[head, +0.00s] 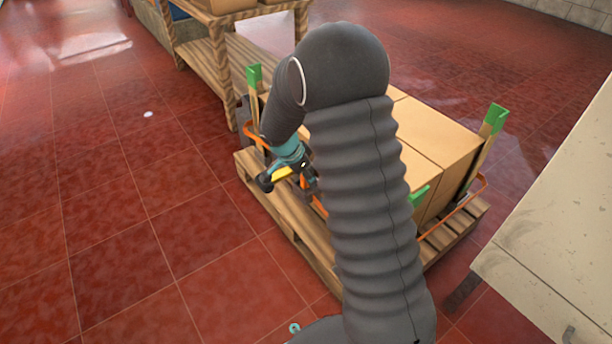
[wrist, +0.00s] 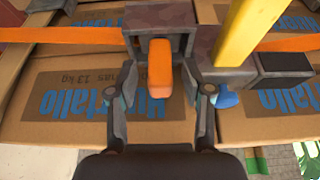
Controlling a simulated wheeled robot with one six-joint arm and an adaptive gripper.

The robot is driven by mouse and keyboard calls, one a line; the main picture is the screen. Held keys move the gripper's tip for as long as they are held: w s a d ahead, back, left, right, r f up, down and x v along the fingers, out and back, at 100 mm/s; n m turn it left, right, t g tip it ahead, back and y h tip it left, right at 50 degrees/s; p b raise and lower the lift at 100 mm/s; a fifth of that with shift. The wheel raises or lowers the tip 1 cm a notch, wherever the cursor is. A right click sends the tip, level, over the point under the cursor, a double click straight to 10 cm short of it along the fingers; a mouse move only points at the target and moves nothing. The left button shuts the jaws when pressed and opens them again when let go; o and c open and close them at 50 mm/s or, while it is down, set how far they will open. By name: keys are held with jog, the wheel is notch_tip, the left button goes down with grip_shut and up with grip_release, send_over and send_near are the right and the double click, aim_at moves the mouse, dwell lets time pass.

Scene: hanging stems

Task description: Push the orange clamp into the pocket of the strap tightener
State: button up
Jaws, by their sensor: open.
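In the wrist view the orange clamp (wrist: 159,75) is an upright rounded block in front of the strap tightener (wrist: 190,16), a worn grey-brown housing. The clamp's upper end lies at the housing's recess; how deep it sits I cannot tell. My gripper (wrist: 160,93) is open, with one finger on each side of the clamp and visible gaps between. The fingertips reach near the tightener's lower edge; contact with it is unclear. In the head view my arm hides most of the tightener and the clamp.
A yellow bar (wrist: 246,32) stands at the tightener's right, beside a dark block (wrist: 284,64). An orange strap (wrist: 65,35) runs across cardboard boxes (wrist: 66,90). The boxes stand on a wooden pallet (head: 284,219) with green corner pieces (head: 495,118). Red tiled floor is open at left.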

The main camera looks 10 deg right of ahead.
jog(key=v, duration=1.2)
jog(key=s+r+n+g+y+p, duration=0.1)
jog(key=s+r+n+y, duration=0.15)
jog(key=s+n, duration=0.95)
jog(key=s+d+r+t+y+p, duration=0.1)
jog(key=s+d+r+t+p, duration=0.1)
jog(key=s+r, duration=0.6)
jog(key=s+d+r+n+t+p, duration=0.1)
jog(key=s+d+r+t+p, duration=0.1)
jog(key=s+r, duration=0.6)
jog(key=shift+s+r+n+t+y+p, duration=0.3)
jog(key=shift+s+r+t+y+p, duration=0.1)
jog(key=shift+s+p, duration=0.4)
jog(key=shift+d, duration=0.15)
